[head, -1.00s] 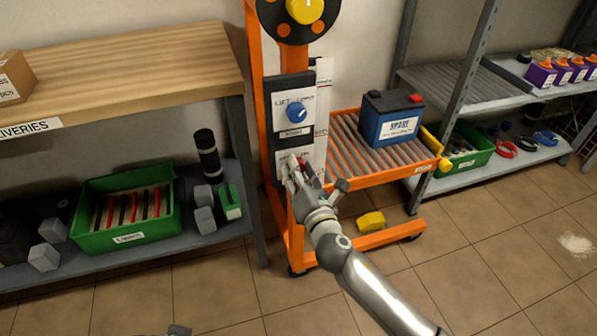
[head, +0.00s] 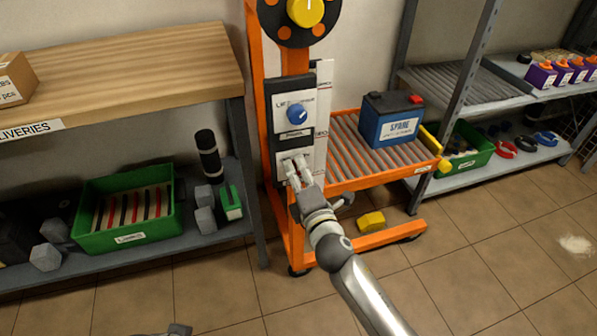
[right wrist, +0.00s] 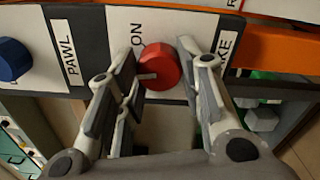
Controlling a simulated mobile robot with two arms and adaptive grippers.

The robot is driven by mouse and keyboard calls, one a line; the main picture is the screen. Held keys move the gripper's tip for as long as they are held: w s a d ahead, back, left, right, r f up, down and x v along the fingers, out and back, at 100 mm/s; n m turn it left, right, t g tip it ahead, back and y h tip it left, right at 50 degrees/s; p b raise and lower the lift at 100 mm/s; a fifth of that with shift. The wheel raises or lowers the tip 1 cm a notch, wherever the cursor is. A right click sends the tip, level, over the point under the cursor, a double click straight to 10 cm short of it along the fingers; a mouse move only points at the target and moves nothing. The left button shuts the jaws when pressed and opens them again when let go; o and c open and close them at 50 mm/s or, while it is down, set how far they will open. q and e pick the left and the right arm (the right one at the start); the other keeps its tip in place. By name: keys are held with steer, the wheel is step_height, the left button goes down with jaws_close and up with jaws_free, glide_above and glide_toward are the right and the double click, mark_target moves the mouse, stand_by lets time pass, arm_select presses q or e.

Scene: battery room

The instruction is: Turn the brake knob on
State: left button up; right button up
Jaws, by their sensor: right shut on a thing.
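The brake knob (right wrist: 160,67) is red and round, on a white plate lettered "ON" and partly "KE" in the right wrist view. Its pale pointer mark points left in that view, not straight at the "ON" lettering. My right gripper (right wrist: 158,80) has its fingers on both sides of the knob and is shut on it. In the head view my right gripper (head: 297,172) is at the lower white plate of the orange lift and hides the knob. Only a grey bit (head: 178,330), perhaps my left gripper, shows at the bottom edge.
A blue pawl knob (head: 296,113) sits just above on the same panel, and a yellow-hubbed wheel (head: 305,10) is higher up. A spare battery (head: 391,118) stands on the roller deck (head: 350,150) to the right. A yellow block (head: 371,221) lies below the deck.

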steer(key=m, duration=0.3)
steer(key=shift+m+p, duration=0.4)
steer(key=shift+m, duration=0.4)
steer(key=m+p, duration=0.2)
steer(key=m, duration=0.3)
steer(key=shift+r, duration=0.1)
arm_select(q)
steer(key=s+x, duration=0.1)
steer(key=x, duration=0.8)
steer(key=shift+f+g+p, duration=0.3)
steer(key=shift+f+p, duration=0.1)
arm_select(e)
steer(key=shift+d+m, duration=0.1)
steer(key=shift+m, duration=0.7)
arm_select(q)
steer(key=shift+s+d, duration=0.15)
arm_select(e)
steer(key=o, duration=1)
steer(key=shift+s, duration=0.1)
steer(key=v, duration=1.1)
steer(key=shift+s+d, duration=0.15)
steer(key=shift+s, duration=0.2)
